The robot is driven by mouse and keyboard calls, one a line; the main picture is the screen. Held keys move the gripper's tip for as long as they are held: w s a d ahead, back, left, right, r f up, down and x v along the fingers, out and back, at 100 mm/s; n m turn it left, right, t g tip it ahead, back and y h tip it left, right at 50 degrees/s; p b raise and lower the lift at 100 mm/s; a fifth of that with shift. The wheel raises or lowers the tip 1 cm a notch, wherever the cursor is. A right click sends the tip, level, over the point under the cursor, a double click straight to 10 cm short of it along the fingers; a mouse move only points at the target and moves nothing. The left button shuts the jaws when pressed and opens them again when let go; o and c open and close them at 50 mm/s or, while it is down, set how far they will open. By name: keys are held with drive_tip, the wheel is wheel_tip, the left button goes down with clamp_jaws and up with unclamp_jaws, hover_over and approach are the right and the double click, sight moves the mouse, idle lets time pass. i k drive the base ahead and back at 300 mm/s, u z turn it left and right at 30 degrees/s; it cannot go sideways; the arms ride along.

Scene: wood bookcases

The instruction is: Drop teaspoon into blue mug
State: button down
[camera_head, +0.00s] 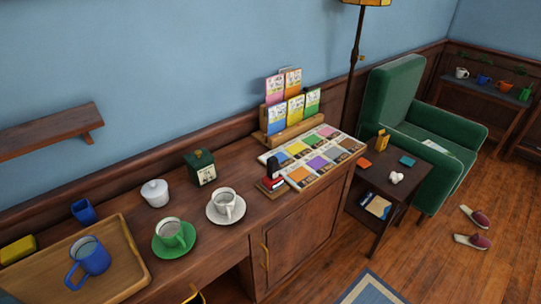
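A blue mug (91,256) stands upright on a wooden tray (128,262) at the lower left, its handle toward the lower left. A second, smaller-looking blue mug (484,80) stands on the far side table at the upper right. I cannot make out a teaspoon anywhere. A grey-white cup with a green handle (170,233) stands on a green saucer (187,247). A white cup (224,202) stands on a white saucer (212,217). My gripper is not in view.
The wooden cabinet top (135,203) also holds a small blue square container (84,211), a white lidded pot (155,193), a green box (201,168) and a card rack (287,133). A wall shelf (45,134) juts out at left. A green armchair (395,98) stands right.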

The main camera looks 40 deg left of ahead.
sight(105, 260)
drive_tip(key=z, duration=0.05)
drive_tip(key=k, duration=2.2)
drive_tip(key=u, duration=2.2)
drive_tip(key=i, duration=1)
drive_tip(key=u, duration=0.05)
